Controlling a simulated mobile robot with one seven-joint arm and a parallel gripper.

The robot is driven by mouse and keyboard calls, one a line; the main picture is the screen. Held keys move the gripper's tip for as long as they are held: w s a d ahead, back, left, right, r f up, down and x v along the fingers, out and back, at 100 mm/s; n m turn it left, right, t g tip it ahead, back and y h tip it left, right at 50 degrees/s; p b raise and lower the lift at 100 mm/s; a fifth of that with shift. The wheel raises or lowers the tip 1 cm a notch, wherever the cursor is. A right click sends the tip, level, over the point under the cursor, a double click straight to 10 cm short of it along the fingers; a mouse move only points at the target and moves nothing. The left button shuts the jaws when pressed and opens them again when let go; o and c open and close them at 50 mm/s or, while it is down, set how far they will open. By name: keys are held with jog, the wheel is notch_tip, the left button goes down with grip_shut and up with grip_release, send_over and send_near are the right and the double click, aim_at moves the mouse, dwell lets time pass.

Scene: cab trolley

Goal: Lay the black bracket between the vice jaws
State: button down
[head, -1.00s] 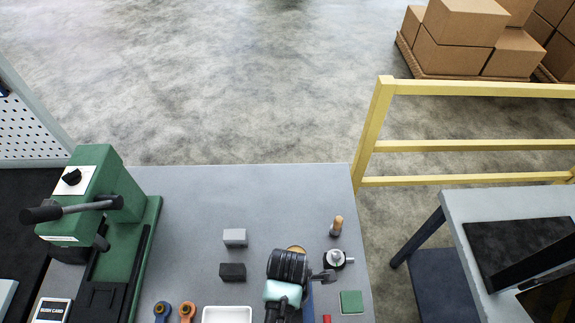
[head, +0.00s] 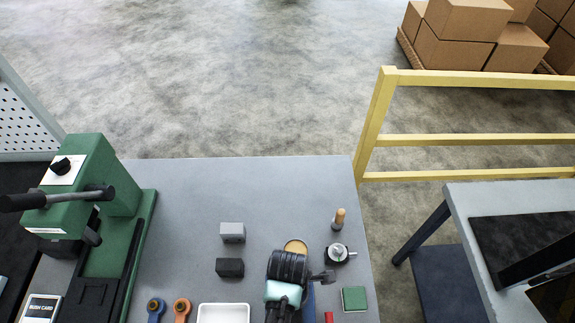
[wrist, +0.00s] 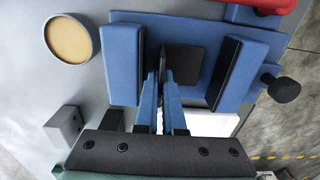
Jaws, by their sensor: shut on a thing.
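The blue vice (wrist: 210,32) fills the middle of the wrist view. Its left jaw (wrist: 122,65) and right jaw (wrist: 240,72) have black inner faces with a gap between them. The black bracket (wrist: 184,66) shows in that gap as a dark flat plate beside the fingertips. My gripper (wrist: 165,88) is shut on the bracket, its blue fingers reaching into the gap nearer the left jaw. How low the bracket sits is unclear. In the head view my gripper's wrist (head: 287,285) hides most of the vice, leaving a blue edge (head: 309,303).
A round tan-topped dish (head: 295,246) is close behind the vice. Grey (head: 232,232) and black (head: 230,268) blocks and a white tray (head: 223,313) lie left. A green press (head: 100,210) stands far left. A green square (head: 354,298) lies right. The back of the bench is clear.

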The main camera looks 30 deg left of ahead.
jog(key=shift+f, duration=0.25)
dwell(0.3)
dwell(0.4)
jog(key=c, duration=0.9)
grip_release()
jog(key=shift+c, duration=0.2)
jog(key=shift+r, duration=0.1)
jog(key=shift+w+a+r, duration=0.1)
jog(key=shift+w+r, duration=0.05)
jog(key=shift+r, duration=0.3)
notch_tip(320, 180, up, 10)
jog(key=shift+r+b, duration=0.25)
jog(key=shift+b, duration=0.65)
jog(key=shift+s+r, duration=0.25)
jog(key=shift+r, duration=0.45)
